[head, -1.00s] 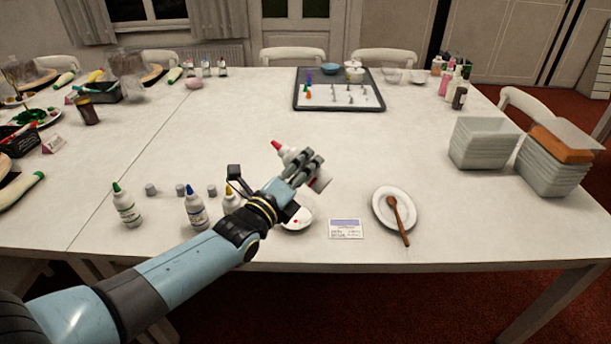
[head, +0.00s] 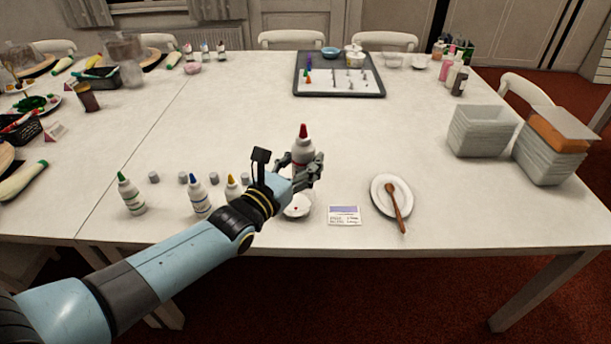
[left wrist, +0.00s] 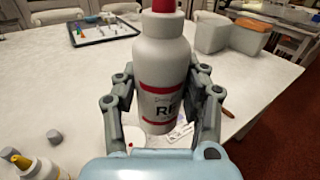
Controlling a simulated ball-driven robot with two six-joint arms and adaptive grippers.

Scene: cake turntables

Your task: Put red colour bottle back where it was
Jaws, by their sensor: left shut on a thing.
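The red colour bottle (head: 303,146), white with a red cap, is upright in my left gripper (head: 305,172). In the left wrist view the bottle (left wrist: 161,75) stands between the two fingers, which are shut on it; its label begins with "RE". Just below and in front of it is a small white dish (head: 297,207) with a red spot inside. To the left stand a yellow-capped bottle (head: 232,187), partly hidden by my arm, a blue-capped bottle (head: 199,196) and a green-capped bottle (head: 131,195). My right gripper is not in view.
Several small grey caps (head: 183,178) stand behind the bottles. A printed card (head: 344,215) and a white plate (head: 377,192) with a wooden spoon (head: 397,205) lie to the right. A tray (head: 375,94) is farther back. The table's middle is clear.

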